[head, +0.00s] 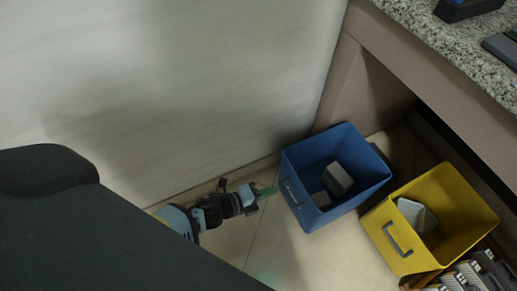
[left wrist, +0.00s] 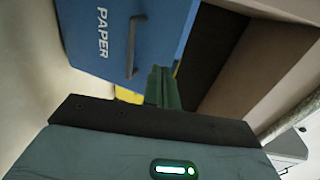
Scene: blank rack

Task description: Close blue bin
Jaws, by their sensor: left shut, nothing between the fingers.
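The blue bin (head: 342,215) stands on the floor against the wall, pulled out from under the counter. Its top is open and grey blocks (head: 337,179) lie inside. A handle (head: 292,192) is on its front face. In the left wrist view the blue bin's front (left wrist: 95,40) shows the word PAPER and its grey handle (left wrist: 134,45). My left gripper (head: 271,190) is shut and empty, just in front of the bin's front face by the handle. Its green fingers show in the left wrist view (left wrist: 161,88). Whether they touch the bin cannot be told. My right gripper is not in view.
A yellow bin (head: 463,245) stands right of the blue one, also open, with a pale block (head: 417,214) inside. A granite counter (head: 440,42) overhangs a dark recess behind the bins. A pale wall (head: 180,80) rises at left. The floor (head: 300,262) in front is clear.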

